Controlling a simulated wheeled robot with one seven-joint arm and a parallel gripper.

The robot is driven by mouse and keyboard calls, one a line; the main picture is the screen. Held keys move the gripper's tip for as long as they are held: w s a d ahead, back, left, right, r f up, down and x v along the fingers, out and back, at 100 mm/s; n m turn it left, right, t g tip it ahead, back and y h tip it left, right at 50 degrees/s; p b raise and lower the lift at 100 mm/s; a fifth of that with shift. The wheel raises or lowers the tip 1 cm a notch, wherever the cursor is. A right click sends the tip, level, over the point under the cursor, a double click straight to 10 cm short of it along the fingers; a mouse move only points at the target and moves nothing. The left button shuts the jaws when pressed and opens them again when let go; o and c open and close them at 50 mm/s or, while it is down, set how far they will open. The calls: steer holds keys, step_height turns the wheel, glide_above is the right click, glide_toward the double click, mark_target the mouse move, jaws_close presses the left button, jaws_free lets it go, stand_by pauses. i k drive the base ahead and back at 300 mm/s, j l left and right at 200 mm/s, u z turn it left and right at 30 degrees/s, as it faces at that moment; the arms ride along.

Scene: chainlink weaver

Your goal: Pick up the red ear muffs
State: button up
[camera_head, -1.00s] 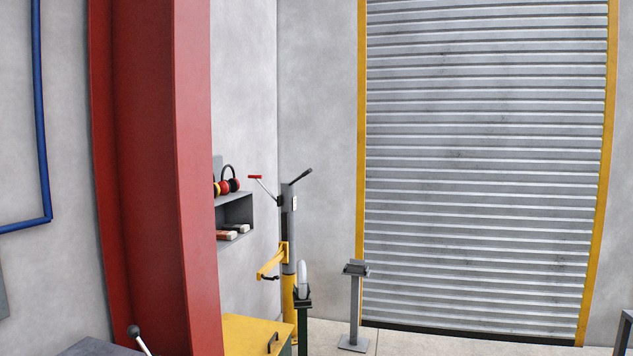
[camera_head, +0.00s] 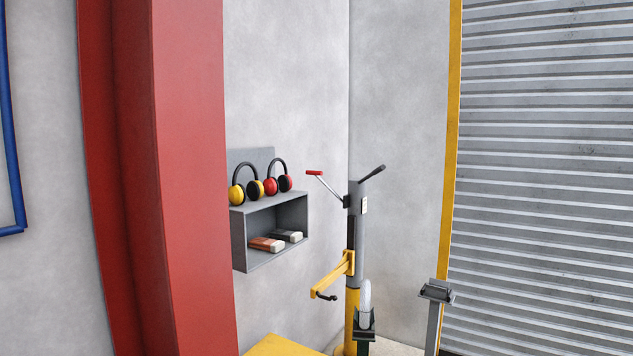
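The red ear muffs (camera_head: 271,186), with red cups and a dark headband, stand on top of a small grey wall shelf (camera_head: 238,240). Yellow ear muffs (camera_head: 237,194) stand just to their left on the same shelf top. The two pairs sit close together, and I cannot tell whether they touch. My gripper is not in view.
A large red column (camera_head: 190,180) stands at the left, near the shelf. A grey and yellow post (camera_head: 354,235) with handles stands right of the shelf. A yellow surface (camera_head: 280,346) lies below. A grey stand (camera_head: 434,315) is in front of the roller shutter (camera_head: 550,180).

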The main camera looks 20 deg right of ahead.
mark_target(272, 185)
steer(key=i+l+z, duration=0.1)
steer(key=i+l+u, duration=0.75)
steer(key=l+u, duration=0.2)
steer(key=l, duration=0.2)
steer(key=i+l+u, duration=0.2)
steer(key=l+u, duration=0.3)
steer(key=l, duration=0.25)
steer(key=l+u, duration=0.45)
steer(key=l, duration=0.3)
steer(key=l+u, duration=0.5)
steer(key=l, duration=0.35)
steer(key=k+l+u, duration=0.25)
steer(key=l+u, duration=0.2)
steer(key=l, duration=0.3)
